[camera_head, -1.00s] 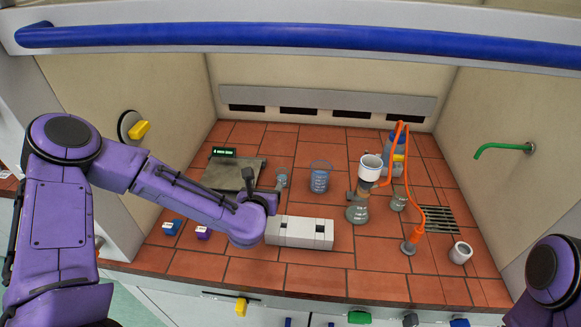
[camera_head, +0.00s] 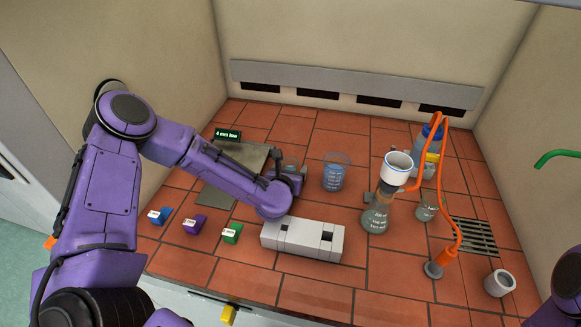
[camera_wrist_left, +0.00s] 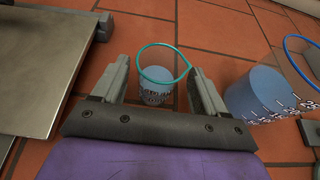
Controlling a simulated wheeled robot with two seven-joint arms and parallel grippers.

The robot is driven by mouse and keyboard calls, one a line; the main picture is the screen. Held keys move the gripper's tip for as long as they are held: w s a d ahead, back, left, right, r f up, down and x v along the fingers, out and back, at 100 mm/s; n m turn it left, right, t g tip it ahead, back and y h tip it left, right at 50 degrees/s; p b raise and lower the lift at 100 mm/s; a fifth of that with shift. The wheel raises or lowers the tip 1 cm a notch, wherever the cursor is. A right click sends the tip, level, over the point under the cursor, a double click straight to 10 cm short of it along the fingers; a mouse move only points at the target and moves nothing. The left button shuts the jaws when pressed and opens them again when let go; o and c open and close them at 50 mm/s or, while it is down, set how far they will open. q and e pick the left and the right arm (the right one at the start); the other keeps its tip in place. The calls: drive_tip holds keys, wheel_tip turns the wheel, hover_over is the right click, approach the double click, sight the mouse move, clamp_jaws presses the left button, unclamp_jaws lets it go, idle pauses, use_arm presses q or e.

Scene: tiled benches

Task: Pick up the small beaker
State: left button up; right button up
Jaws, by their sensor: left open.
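The small beaker (camera_wrist_left: 158,88) is clear with a teal rim and bluish, white-marked lower walls. It stands upright on the tiles. In the head view the small beaker (camera_head: 289,163) is partly hidden behind my left gripper (camera_head: 288,179). In the left wrist view my left gripper (camera_wrist_left: 160,76) is open, with one finger on each side of the beaker. The beaker's rim looks very near the right-hand finger; I cannot tell whether they touch. My right gripper is out of view.
A larger blue-rimmed beaker (camera_head: 335,174) stands close right of the small one. A balance (camera_head: 216,196) lies left. A white block (camera_head: 302,238) is in front. Coloured blocks, including a green one (camera_head: 232,233), lie front left. A flask with a funnel (camera_head: 376,217) stands right.

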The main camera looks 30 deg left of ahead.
sight(292, 165)
use_arm(q)
drive_tip(key=shift+r+p+x, duration=0.25)
drive_tip(key=shift+p+x, duration=0.1)
drive_tip(key=shift+x, duration=0.85)
drive_tip(key=shift+w+a+f, duration=0.25)
drive_tip(key=shift+w+f, duration=0.05)
drive_tip(key=shift+w, duration=0.05)
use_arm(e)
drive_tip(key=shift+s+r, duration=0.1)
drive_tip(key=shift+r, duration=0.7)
use_arm(q)
drive_tip(key=c, duration=1.2)
drive_tip(key=shift+r, duration=0.1)
